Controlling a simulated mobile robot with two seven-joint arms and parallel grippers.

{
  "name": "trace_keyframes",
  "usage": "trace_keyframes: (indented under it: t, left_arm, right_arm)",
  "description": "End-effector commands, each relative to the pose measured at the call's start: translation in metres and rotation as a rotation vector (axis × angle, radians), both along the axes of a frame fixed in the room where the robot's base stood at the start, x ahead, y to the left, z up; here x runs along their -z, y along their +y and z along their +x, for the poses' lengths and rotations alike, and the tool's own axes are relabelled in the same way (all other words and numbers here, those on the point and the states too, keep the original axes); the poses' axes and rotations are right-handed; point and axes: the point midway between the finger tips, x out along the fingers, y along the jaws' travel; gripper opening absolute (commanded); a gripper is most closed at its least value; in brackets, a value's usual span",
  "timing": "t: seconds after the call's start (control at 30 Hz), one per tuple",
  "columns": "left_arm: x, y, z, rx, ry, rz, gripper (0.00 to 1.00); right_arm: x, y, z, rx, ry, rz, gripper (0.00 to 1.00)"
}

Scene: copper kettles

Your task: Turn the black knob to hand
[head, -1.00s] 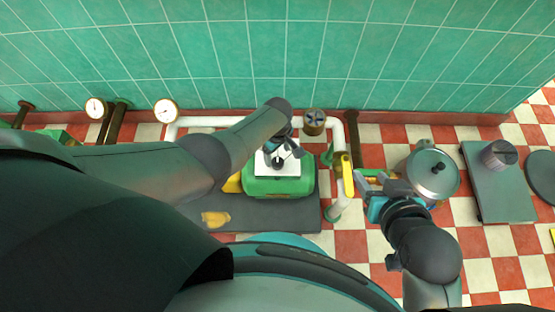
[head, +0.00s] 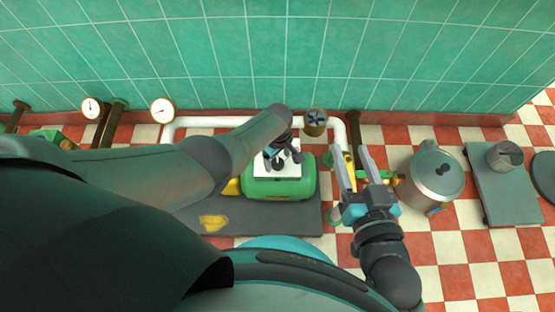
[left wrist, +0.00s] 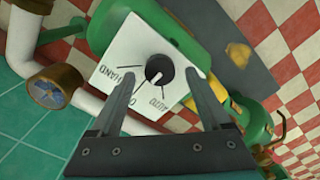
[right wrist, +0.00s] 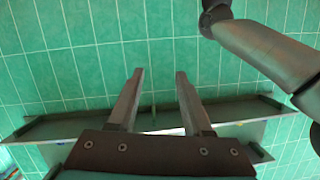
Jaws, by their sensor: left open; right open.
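The black knob (left wrist: 159,68) sits on a white panel (left wrist: 136,48) marked HAND, O and AUTO, on a green box (head: 262,188). A light pointer line on the knob faces the lower part of the panel in the left wrist view, near O and AUTO; I cannot tell exactly which mark. My left gripper (left wrist: 162,75) is open, its fingertips to either side of the knob in that view; contact cannot be made out. In the head view my left gripper (head: 283,158) largely hides the knob. My right gripper (head: 349,152) is open and empty, right of the box.
White pipe (head: 210,122) runs behind the box, with a brass valve (head: 315,122). A yellow-handled valve (head: 349,172) is beside my right gripper. A steel pot (head: 432,180) and a grey platform (head: 497,190) stand to the right. A yellow cloth-like thing (head: 214,223) lies on the dark mat.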

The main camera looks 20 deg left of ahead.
Motion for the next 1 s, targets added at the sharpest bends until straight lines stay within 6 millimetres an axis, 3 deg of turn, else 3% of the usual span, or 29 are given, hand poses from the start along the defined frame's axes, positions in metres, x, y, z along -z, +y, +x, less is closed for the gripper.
trace_keyframes:
  t: [0.33, 0.77, 1.0]
  left_arm:
    - [0.01, 0.0, 0.0, -0.001, -0.001, 0.0, 0.81]
    - [0.011, 0.0, 0.0, -0.001, -0.001, 0.0, 0.81]
    - [0.011, 0.0, 0.0, -0.001, -0.001, 0.0, 0.56]
  right_arm:
    - [-0.009, 0.008, -0.007, 0.006, -0.123, 0.084, 0.5]
    - [-0.012, 0.009, -0.009, 0.008, -0.15, 0.1, 0.5]
    - [-0.012, 0.009, -0.009, 0.008, -0.15, 0.1, 0.5]
